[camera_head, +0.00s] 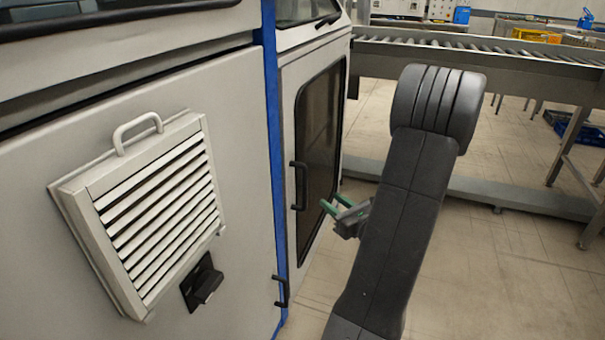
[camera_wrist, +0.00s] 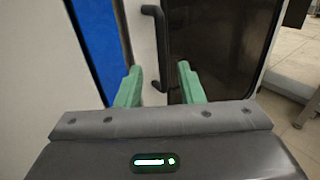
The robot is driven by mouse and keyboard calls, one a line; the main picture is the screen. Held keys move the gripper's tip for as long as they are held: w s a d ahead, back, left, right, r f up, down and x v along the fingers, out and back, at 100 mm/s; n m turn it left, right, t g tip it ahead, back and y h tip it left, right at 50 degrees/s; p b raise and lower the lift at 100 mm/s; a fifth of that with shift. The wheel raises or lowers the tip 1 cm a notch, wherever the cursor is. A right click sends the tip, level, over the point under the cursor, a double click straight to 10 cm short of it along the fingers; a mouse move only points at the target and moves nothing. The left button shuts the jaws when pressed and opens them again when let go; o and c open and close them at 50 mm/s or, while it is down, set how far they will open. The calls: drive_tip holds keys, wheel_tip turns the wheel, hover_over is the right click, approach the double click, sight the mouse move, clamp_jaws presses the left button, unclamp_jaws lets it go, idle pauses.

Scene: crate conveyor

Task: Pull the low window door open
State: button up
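The low window door (camera_head: 312,150) is a pale panel with a dark window, beside the blue post of the machine. It looks closed against the frame. Its black bar handle (camera_head: 299,186) stands upright on the door's left side. In the wrist view the handle (camera_wrist: 158,45) runs downward, its lower end between my green fingertips in the picture. My gripper (camera_head: 340,208) is open, with one finger to each side of the handle in the wrist view (camera_wrist: 158,78). In the head view the fingers appear to the right of the handle and apart from it. I see no contact.
A blue post (camera_head: 274,130) stands left of the door. A vented box (camera_head: 160,215) and a black latch (camera_head: 203,283) sit on the left panel. Another black handle (camera_head: 282,291) is low by the post.

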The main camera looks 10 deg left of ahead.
sight(306, 181)
drive_tip(key=b+x, duration=0.2)
drive_tip(key=x, duration=1.2)
drive_tip(key=shift+b, duration=0.35)
clamp_jaws()
